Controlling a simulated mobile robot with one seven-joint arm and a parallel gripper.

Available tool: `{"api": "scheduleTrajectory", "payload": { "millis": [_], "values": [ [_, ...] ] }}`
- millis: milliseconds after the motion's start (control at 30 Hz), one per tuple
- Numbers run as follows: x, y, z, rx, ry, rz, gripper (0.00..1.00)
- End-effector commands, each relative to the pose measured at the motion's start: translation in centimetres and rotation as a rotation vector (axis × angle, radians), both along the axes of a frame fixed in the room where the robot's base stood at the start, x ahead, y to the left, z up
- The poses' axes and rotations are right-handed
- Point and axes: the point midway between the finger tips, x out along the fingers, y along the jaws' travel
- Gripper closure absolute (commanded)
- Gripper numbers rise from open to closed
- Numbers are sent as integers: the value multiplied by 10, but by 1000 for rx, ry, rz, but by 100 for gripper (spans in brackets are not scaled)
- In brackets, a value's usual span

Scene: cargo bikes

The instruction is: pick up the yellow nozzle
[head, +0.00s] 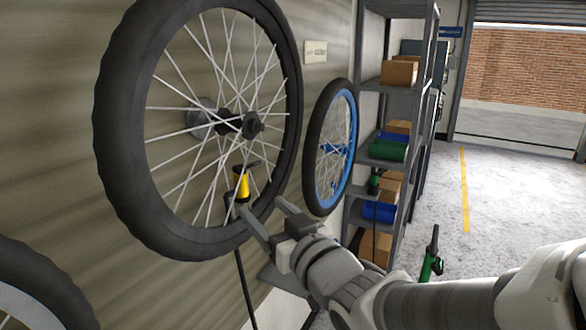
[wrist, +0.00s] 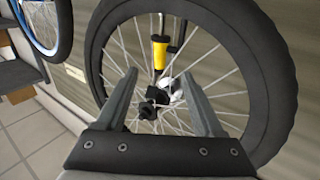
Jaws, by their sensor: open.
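The yellow nozzle (head: 241,186) is a short yellow cylinder with black ends, in front of the spokes of the large wheel (head: 285,152). A dark hose (head: 243,283) runs down below it. My gripper (head: 263,209) is open and empty, with its fingertips close to the nozzle's lower end and slightly to its right. In the wrist view, the nozzle (wrist: 160,56) appears beyond and between the two open fingertips (wrist: 158,77), apart from both. The wheel's dark hub (wrist: 154,101) shows between the fingers. I cannot tell the exact depth gap.
A smaller blue-rimmed wheel (head: 329,148) hangs to the right. Beyond it stands grey shelving (head: 385,86) with boxes and a green roll (head: 388,151). A green-and-black tool (head: 430,262) is near my arm. The floor (head: 500,205) at right is clear.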

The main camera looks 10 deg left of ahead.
Motion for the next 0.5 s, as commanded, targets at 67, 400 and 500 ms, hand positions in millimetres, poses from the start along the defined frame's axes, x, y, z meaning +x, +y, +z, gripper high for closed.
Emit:
{"api": "scheduleTrajectory", "payload": {
  "millis": [67, 400, 500],
  "values": [
    [4, 4, 4, -3, 5, 2, 31],
    [29, 23, 0, -3, 0, 1, 31],
    [40, 31, 0, -1, 0, -1, 31]
  ]
}}
